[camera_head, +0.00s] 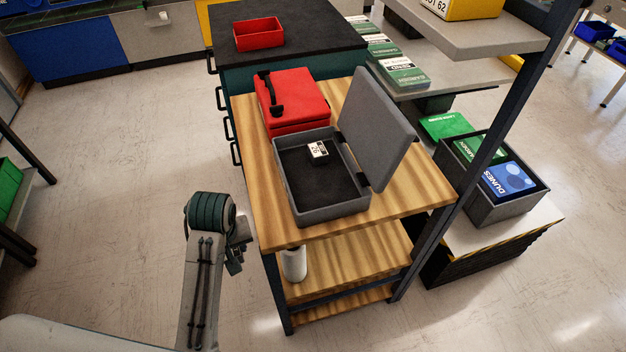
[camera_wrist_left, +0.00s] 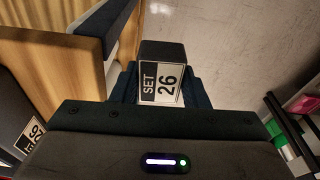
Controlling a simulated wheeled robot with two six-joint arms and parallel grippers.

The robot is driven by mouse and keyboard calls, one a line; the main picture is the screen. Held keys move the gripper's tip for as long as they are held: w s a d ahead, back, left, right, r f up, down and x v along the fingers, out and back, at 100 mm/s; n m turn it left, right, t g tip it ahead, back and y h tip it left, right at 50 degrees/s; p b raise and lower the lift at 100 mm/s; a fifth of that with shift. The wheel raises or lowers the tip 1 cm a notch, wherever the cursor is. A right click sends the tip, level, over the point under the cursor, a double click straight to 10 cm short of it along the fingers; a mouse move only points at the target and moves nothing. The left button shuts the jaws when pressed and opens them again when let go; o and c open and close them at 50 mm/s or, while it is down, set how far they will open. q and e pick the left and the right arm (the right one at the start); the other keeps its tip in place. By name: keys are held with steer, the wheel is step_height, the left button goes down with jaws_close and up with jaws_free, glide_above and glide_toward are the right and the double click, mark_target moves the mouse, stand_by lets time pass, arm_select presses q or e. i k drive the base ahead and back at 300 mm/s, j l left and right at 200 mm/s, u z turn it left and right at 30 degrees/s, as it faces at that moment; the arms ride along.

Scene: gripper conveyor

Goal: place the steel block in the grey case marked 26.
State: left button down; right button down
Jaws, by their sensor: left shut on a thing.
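The grey case (camera_head: 300,213) stands open on the wooden table, its lid (camera_head: 375,125) raised on the right. My left gripper (camera_head: 237,256) is in front and left of the case, outside the table's edge. In the left wrist view this gripper (camera_wrist_left: 160,88) is shut on the steel block (camera_wrist_left: 160,82), which looks dark and carries a white label reading SET 26. Part of the case (camera_wrist_left: 14,118) shows at that view's left edge. The block is hard to make out in the head view. My right gripper is out of view.
A closed red case (camera_head: 300,95) lies behind the grey case on the table (camera_head: 265,212). A white cylinder (camera_head: 294,263) stands on the shelf below. A dark post (camera_head: 500,125) and a book crate (camera_head: 490,198) are to the right. The floor on the left is clear.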

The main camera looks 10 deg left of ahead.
mark_target(323, 190)
steer(key=l+u, duration=0.1)
steer(key=u, duration=0.35)
steer(key=k+l+u, duration=0.1)
steer(key=u, duration=0.4)
steer(key=l+u, duration=0.1)
steer(key=u, duration=0.35)
steer(key=l+z, duration=0.1)
steer(key=z, duration=0.3)
steer(key=k+l+z, duration=0.1)
steer(key=z, duration=0.3)
steer(key=l+z, duration=0.1)
steer(key=z, duration=0.3)
steer(key=l+z, duration=0.1)
steer(key=z, duration=0.35)
